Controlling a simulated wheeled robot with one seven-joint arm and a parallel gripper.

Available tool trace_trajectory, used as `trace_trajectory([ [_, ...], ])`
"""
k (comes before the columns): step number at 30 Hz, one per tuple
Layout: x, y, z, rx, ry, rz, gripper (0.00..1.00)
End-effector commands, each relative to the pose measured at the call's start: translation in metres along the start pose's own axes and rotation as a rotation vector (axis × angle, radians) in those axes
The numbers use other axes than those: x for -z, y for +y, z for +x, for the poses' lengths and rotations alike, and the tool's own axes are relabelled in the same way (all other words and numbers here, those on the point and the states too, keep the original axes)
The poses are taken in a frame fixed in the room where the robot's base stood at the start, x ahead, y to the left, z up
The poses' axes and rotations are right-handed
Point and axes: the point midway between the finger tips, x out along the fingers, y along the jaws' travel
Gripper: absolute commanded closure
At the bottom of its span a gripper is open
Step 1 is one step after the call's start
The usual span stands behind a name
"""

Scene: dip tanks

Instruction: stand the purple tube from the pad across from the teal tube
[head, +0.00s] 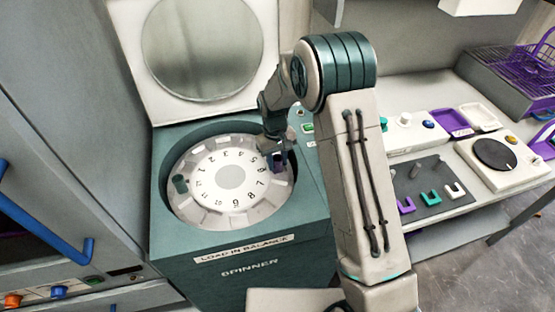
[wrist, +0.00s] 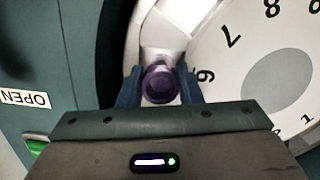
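The purple tube (wrist: 160,84) stands between the two fingers of my gripper (wrist: 160,92) in the wrist view, with the fingers close against its sides. In the head view my gripper (head: 277,156) is over the right side of the spinner's white rotor (head: 213,165), with the purple tube (head: 278,166) at a rim slot near the number 6. I cannot tell how deep it sits in the slot. The teal tube (head: 180,184) stands in a rim slot at the rotor's left side, roughly opposite. The dark pad (head: 432,199) is on the bench at right.
The spinner's lid (head: 203,45) is raised behind the rotor, and the teal housing (head: 240,268) surrounds it. The pad carries several coloured U-shaped holders. A white device with a dark disc (head: 496,153) and a purple wire basket (head: 515,75) stand further right. A blue handle (head: 45,225) juts out at left.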

Motion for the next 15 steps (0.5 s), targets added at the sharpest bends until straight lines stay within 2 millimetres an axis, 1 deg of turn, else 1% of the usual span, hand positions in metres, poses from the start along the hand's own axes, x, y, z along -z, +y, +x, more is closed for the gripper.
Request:
trace_trajectory([
  [1, 0.0, 0.0, 0.001, 0.0, 0.0, 0.0, 0.57],
  [2, 0.0, 0.0, 0.001, 0.0, 0.0, 0.0, 0.49],
  [3, 0.0, 0.0, 0.001, 0.0, 0.0, 0.0, 0.46],
  [11, 0.0, 0.0, -0.001, 0.0, 0.0, 0.0, 0.46],
  [15, 0.001, 0.0, -0.009, 0.0, 0.004, 0.0, 0.46],
])
